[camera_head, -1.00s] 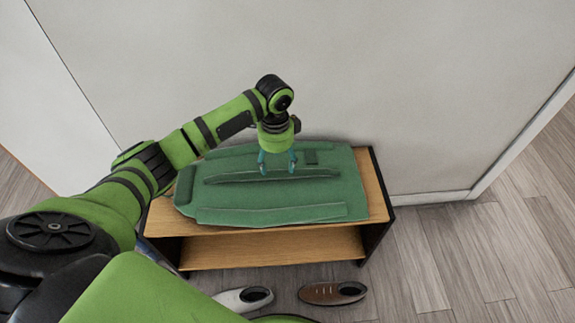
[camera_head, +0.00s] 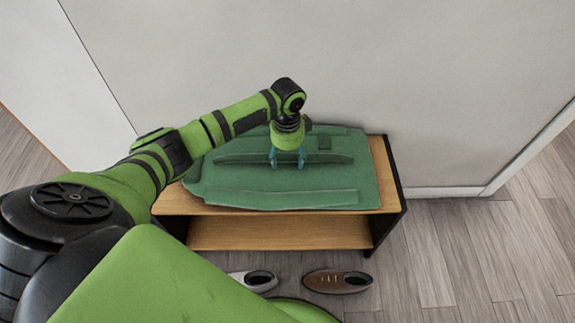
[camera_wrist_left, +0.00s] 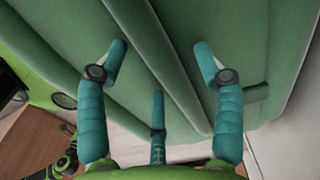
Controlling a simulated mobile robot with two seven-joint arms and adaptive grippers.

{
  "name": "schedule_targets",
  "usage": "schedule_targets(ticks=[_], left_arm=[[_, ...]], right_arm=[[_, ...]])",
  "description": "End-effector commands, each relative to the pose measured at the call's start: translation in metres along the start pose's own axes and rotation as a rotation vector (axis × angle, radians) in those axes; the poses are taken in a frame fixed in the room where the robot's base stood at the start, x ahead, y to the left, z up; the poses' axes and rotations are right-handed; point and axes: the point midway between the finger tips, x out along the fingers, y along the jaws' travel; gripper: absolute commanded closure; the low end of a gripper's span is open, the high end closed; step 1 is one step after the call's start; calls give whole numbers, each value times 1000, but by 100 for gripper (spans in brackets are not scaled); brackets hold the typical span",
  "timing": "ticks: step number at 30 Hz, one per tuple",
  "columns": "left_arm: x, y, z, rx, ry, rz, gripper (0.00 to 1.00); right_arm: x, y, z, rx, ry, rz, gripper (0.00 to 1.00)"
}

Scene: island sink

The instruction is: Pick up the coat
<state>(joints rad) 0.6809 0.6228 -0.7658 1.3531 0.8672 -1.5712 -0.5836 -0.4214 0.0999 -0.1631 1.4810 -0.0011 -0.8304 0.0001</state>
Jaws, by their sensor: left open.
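The green coat (camera_head: 300,180) lies flat and folded on top of a wooden shelf bench, with a raised ridge along its middle. It fills much of the left wrist view (camera_wrist_left: 240,30). My left gripper (camera_head: 287,166) points down over the ridge, its teal fingers spread. In the left wrist view my left gripper's fingertips (camera_wrist_left: 160,55) are apart, on either side of the ridge, with nothing between them clearly held. I cannot tell whether the tips touch the cloth. My right gripper is not in view.
The wooden bench (camera_head: 270,233) stands against a pale wall (camera_head: 400,70). A brown shoe (camera_head: 335,281) and a white shoe (camera_head: 254,280) are on the floor in front of it. Grey plank floor (camera_head: 470,250) is clear to the right.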

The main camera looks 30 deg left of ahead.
Motion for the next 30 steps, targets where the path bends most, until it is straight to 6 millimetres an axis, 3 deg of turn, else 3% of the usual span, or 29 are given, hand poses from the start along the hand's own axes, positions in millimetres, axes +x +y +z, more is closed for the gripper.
schedule_targets(ticks=[22, 23, 27, 30], left_arm=[[5, 0, 0, 0, 0, 0, 33], [5, 0, 0, 0, 0, 0, 41], [5, 0, 0, 0, 0, 0, 97], [6, 0, 0, 0, -1, 0, 100]], right_arm=[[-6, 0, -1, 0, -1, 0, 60], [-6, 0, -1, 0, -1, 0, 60], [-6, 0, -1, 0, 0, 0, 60], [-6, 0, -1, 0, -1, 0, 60]])
